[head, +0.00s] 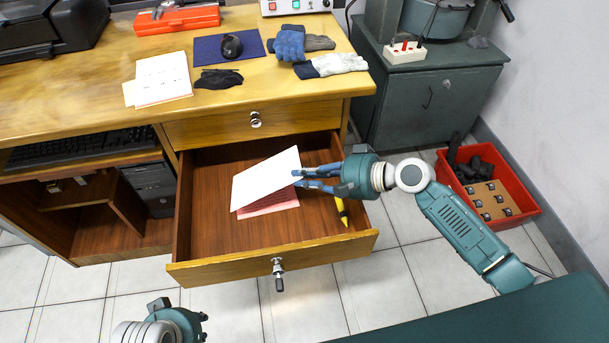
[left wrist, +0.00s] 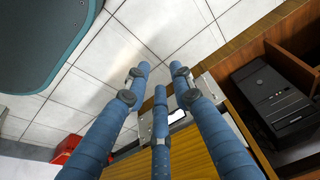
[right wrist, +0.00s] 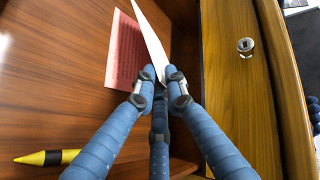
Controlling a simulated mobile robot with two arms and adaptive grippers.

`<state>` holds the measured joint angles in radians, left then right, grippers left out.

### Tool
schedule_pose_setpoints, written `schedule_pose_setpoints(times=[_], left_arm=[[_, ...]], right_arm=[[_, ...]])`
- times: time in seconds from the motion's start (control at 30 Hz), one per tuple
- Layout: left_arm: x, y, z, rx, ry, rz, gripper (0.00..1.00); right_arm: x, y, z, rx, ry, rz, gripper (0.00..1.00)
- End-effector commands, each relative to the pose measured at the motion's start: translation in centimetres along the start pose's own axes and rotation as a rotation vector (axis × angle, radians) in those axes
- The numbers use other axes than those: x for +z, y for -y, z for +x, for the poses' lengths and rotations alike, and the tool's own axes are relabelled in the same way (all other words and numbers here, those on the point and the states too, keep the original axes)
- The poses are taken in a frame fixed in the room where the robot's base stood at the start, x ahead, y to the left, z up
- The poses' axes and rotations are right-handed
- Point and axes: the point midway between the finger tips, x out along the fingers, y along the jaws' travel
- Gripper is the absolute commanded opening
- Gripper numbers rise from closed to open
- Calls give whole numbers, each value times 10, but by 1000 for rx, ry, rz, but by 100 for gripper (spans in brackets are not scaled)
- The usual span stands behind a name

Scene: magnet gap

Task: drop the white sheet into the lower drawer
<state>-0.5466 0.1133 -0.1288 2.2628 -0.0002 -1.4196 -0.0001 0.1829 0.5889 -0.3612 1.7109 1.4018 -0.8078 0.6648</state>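The lower drawer (head: 222,271) is pulled out. My right gripper (head: 297,178) is shut on an edge of the white sheet (head: 262,178), holding it tilted over the drawer. The sheet shows edge-on in the right wrist view (right wrist: 150,38), between the fingertips of that gripper (right wrist: 160,75). A pink printed sheet (head: 272,204) lies in the drawer, partly hidden under the white one. My left gripper (head: 200,328) is low in front of the desk, left of the drawer handle. In the left wrist view its fingers (left wrist: 162,72) are apart and empty.
A yellow-black marker (head: 341,210) lies at the drawer's right side. The closed upper drawer (head: 225,127) is above. Papers (head: 163,78), gloves (head: 331,65) and a mouse (head: 231,47) lie on the desktop. A red bin (head: 520,211) stands on the floor at right.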

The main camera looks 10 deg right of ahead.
Motion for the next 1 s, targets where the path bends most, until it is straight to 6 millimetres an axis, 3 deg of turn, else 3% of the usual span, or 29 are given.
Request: schedule_pose_setpoints(times=[0.4,0.53,0.8,1.0], left_arm=[[0,0,1,0,0,0,23],[6,0,23,0,18,7,23],[13,-2,47,3,29,7,23],[18,-3,59,5,35,7,23]], right_arm=[[0,4,-2,0,0,-2,23],[0,15,-7,0,-1,-4,23],[0,10,-71,6,-1,-3,23],[0,10,-107,4,0,0,23]])
